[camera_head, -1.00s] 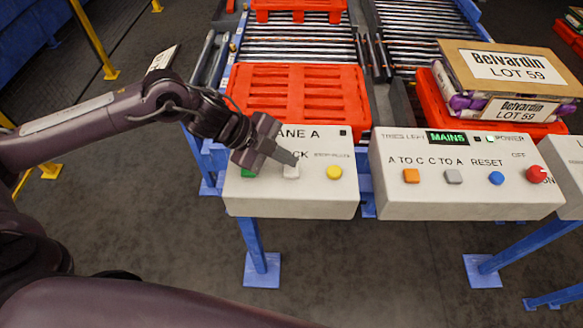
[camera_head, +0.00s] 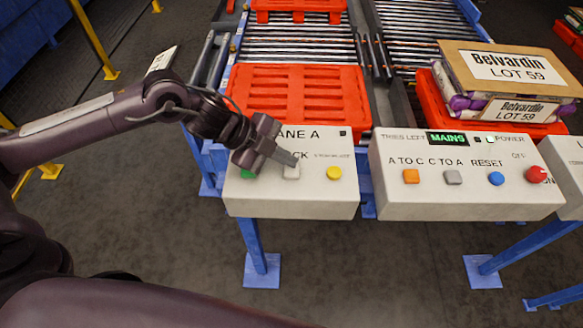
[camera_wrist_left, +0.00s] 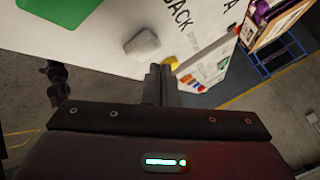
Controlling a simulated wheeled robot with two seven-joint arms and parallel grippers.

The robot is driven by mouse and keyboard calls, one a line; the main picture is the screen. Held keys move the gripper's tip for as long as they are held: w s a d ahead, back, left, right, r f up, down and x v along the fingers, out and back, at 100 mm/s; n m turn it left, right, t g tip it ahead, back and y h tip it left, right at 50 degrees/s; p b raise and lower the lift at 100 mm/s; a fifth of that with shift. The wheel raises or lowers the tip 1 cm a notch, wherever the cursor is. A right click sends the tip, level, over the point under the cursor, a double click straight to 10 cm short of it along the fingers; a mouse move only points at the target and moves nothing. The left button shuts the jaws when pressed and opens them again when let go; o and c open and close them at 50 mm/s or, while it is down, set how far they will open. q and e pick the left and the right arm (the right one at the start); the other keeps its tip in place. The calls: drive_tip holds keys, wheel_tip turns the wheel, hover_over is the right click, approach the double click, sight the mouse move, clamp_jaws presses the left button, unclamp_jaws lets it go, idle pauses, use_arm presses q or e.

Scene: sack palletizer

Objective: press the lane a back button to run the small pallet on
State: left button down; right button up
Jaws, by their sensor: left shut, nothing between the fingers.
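The lane A control box (camera_head: 300,203) carries a green button (camera_head: 248,173), a white back button (camera_head: 292,173) and a yellow button (camera_head: 334,173). My left gripper (camera_head: 294,159) is shut and empty, its fingertips just above and at the back button in the head view, covering part of its label. In the left wrist view the back button (camera_wrist_left: 142,44) lies just left of the shut fingers (camera_wrist_left: 160,70); I cannot tell whether they touch. The small red pallet (camera_head: 300,95) lies on the lane rollers behind the box. My right gripper is not in view.
A second box (camera_head: 470,205) with orange, grey, blue and red controls stands to the right. Behind it, sacks labelled Belvardin (camera_head: 510,68) lie on a red pallet. Another red pallet (camera_head: 298,8) is farther up the lane. Floor in front is clear.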

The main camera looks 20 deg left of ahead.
use_arm(q)
drive_tip(key=shift+f, duration=0.1)
idle(0.5)
drive_tip(key=shift+f, duration=0.35)
